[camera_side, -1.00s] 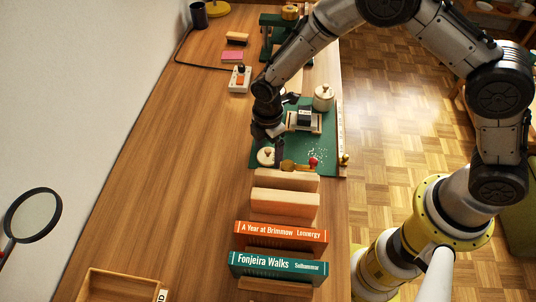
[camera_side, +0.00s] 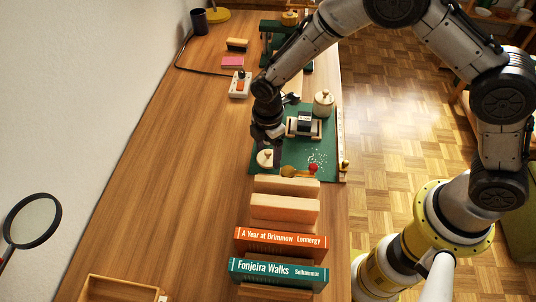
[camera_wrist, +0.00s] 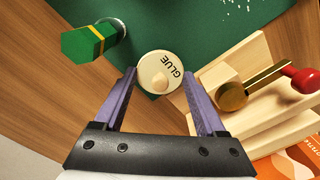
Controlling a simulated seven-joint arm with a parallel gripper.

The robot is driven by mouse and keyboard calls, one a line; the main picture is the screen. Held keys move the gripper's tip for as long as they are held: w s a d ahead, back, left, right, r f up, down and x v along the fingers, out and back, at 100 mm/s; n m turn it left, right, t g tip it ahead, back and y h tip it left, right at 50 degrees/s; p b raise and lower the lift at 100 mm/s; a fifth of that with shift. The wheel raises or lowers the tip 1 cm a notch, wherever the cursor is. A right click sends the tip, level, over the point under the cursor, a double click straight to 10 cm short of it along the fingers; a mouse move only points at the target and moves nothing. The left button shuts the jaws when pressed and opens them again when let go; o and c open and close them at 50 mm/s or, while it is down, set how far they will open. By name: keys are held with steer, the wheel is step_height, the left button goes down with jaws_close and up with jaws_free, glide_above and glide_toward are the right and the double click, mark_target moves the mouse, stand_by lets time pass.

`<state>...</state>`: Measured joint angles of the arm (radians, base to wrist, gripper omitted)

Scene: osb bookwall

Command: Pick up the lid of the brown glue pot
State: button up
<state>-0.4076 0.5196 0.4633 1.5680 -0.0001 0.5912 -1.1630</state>
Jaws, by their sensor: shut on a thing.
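A round cream lid (camera_wrist: 172,66) marked GLUE, with a small pale knob, lies between the two purple fingers of my gripper (camera_wrist: 160,77) in the wrist view. My gripper is shut on this lid. In the side view the lid (camera_side: 265,158) shows just below my dark gripper (camera_side: 268,143), near the front left corner of the green mat. The pot's body is hidden under the lid, so I cannot see its brown colour or tell whether the lid still touches it.
A cream lidded pot (camera_side: 323,103) stands at the mat's back right. A brass tool (camera_wrist: 232,95) with a red knob (camera_wrist: 305,80) is close on the right.

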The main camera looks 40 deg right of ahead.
steer(key=s+d+r, duration=0.3)
steer(key=s+r, duration=0.3)
steer(key=s, duration=0.1)
steer(key=s+d+r, duration=0.3)
steer(key=s+r, duration=0.2)
steer(key=s, duration=0.1)
steer(key=w+r+n, duration=0.1)
steer(key=w+r, duration=0.2)
steer(key=w, duration=0.6)
steer(key=w+r+n, duration=0.1)
steer(key=w+r, duration=0.1)
steer(key=w, duration=0.7)
steer(key=w+d+f, duration=0.2)
steer(key=w+d, duration=0.1)
steer(key=w+d+f+m, duration=0.1)
steer(key=w+d+f, duration=0.1)
steer(key=w+d, duration=0.1)
steer(key=w+d+f+m, duration=0.1)
steer(key=w+d+f, duration=0.1)
steer(key=w+d, duration=0.1)
steer(key=shift+w+d, duration=0.2)
steer(key=shift+w, duration=0.5)
steer(key=shift+f, duration=3.05)
steer(key=shift+f, duration=0.15)
